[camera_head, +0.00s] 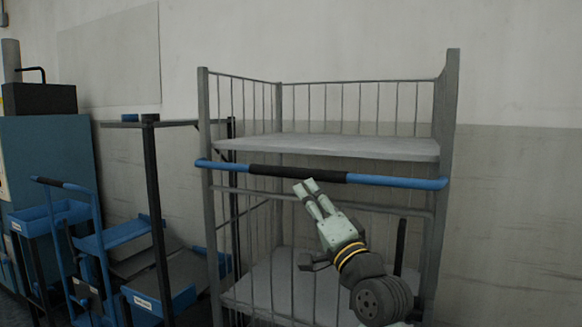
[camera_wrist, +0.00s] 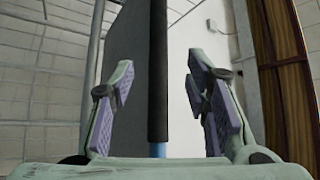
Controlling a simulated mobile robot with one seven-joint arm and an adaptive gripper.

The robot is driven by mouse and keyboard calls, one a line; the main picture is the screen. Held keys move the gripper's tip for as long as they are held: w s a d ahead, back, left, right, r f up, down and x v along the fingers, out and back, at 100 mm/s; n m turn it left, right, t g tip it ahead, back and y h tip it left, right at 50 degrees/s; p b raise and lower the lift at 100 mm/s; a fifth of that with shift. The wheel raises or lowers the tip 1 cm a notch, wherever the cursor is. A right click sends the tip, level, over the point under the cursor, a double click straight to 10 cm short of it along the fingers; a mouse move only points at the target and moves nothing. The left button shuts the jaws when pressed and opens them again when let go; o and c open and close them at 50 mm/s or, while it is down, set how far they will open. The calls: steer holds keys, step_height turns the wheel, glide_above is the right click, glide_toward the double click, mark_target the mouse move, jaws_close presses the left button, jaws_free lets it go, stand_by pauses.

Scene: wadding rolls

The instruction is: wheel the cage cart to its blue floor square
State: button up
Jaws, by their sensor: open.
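The cage cart (camera_head: 449,120) is a grey wire frame with two shelves, standing upright against the wall in the head view. A blue push bar (camera_head: 400,181) with a black grip (camera_head: 297,174) runs across its front. My gripper (camera_head: 308,187) is just below the black grip, fingers pointing up towards it. In the wrist view my gripper (camera_wrist: 160,90) is open, and the black grip (camera_wrist: 157,70) shows upright in the gap between its padded fingers. I cannot tell whether they touch. The blue floor square is not in view, and the cart's wheels are out of frame.
Left of the cart stand a dark-framed rack (camera_head: 153,180) with blue bins, a blue trolley (camera_head: 100,245) and a teal cabinet (camera_head: 50,160). They crowd that side closely. A bare wall (camera_head: 515,200) shows at the right; little floor is visible.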

mark_target(294, 178)
steer(key=p+x, duration=0.3)
steer(key=x, duration=0.7)
steer(key=shift+w+r, duration=0.1)
steer(key=shift+w, duration=0.25)
steer(key=shift+c, duration=0.2)
jaws_close()
